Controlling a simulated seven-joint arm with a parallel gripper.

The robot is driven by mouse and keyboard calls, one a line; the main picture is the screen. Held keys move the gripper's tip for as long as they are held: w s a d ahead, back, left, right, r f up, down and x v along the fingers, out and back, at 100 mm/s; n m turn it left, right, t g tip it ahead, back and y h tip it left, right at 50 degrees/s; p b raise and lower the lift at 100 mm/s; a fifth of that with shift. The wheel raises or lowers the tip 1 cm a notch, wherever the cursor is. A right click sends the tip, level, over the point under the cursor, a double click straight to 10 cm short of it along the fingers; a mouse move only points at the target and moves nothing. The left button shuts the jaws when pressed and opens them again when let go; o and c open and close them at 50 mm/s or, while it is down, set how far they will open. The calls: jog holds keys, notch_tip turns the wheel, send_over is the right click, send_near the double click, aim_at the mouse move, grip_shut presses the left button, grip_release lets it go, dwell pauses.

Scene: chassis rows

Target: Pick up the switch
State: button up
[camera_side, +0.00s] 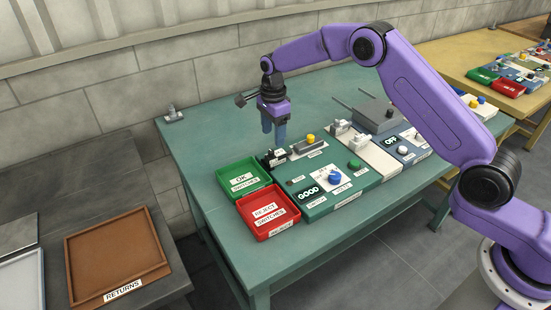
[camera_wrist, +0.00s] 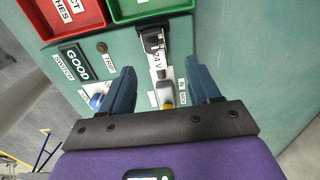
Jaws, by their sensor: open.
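A small black block that looks like the switch (camera_side: 275,157) sits at the left end of the green test panel, beside the green tray. In the wrist view the black block (camera_wrist: 153,38) lies beyond my fingertips, close to the green tray's edge. My gripper (camera_side: 273,138) points down just above that end of the panel. In the wrist view my gripper (camera_wrist: 160,68) is open, with its two blue fingers apart and nothing held between them. A white 24 V label and a yellow knob (camera_wrist: 167,102) show between the fingers.
A green OK SWITCHES tray (camera_side: 263,184) and a red REJECT SWITCHES tray (camera_side: 292,214) stand left of the panel, both seemingly empty. The panel holds a GOOD display (camera_side: 308,192), a blue knob (camera_side: 335,178) and a yellow knob (camera_side: 311,138). A brown RETURNS tray (camera_side: 160,260) lies on another table.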

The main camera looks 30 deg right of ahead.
aim_at(275, 154)
jog(key=shift+s+d+f, duration=0.1)
jog(key=shift+s+f, duration=0.1)
jog(key=shift+f, duration=1.5)
jog(key=shift+s+f, duration=0.15)
jog(key=shift+f, duration=1.55)
grip_shut()
